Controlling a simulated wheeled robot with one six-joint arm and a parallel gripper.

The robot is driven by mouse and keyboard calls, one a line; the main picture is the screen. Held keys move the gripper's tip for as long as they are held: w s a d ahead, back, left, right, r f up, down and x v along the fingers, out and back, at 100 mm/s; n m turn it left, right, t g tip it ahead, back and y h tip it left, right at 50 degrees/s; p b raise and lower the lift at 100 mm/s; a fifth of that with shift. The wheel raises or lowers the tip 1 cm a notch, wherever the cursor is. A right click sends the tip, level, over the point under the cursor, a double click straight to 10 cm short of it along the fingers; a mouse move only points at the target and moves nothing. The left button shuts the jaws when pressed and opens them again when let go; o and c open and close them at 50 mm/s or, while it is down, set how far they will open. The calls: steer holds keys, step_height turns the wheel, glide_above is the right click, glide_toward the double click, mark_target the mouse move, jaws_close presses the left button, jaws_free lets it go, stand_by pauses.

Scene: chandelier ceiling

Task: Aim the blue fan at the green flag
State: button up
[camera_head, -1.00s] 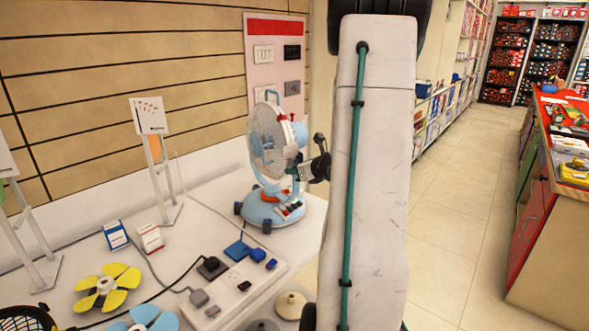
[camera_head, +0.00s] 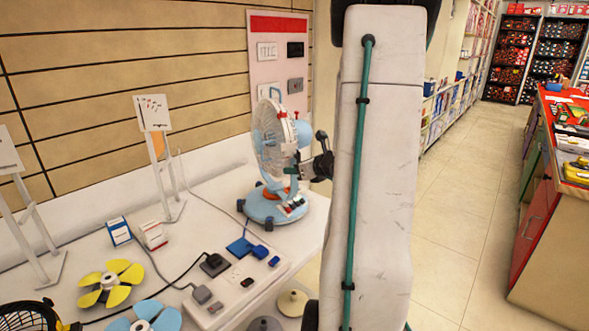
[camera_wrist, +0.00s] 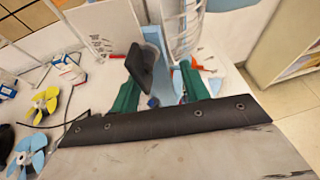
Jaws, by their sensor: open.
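The blue fan (camera_head: 275,208) stands upright on the white counter, its round grille (camera_head: 268,140) facing left in the head view. My gripper (camera_head: 318,165) is at the right, rear side of the fan, at the height of its neck. In the wrist view my gripper (camera_wrist: 158,88) has its green fingers apart, with a light blue part of the fan (camera_wrist: 155,45) beyond and between them. I cannot tell whether a finger touches the fan. No green flag can be made out now; placard stands (camera_head: 153,113) are left of the fan.
A power strip (camera_head: 237,282) with plugs and cables lies in front of the fan. A yellow propeller (camera_head: 110,284) and a blue propeller (camera_head: 143,318) lie at the front left. Small boxes (camera_head: 152,235) sit near the placard stands. The aisle floor (camera_head: 460,220) is clear at right.

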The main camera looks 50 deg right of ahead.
steer(key=v, duration=0.6)
steer(key=shift+s+a+r, duration=0.1)
stand_by(0.4)
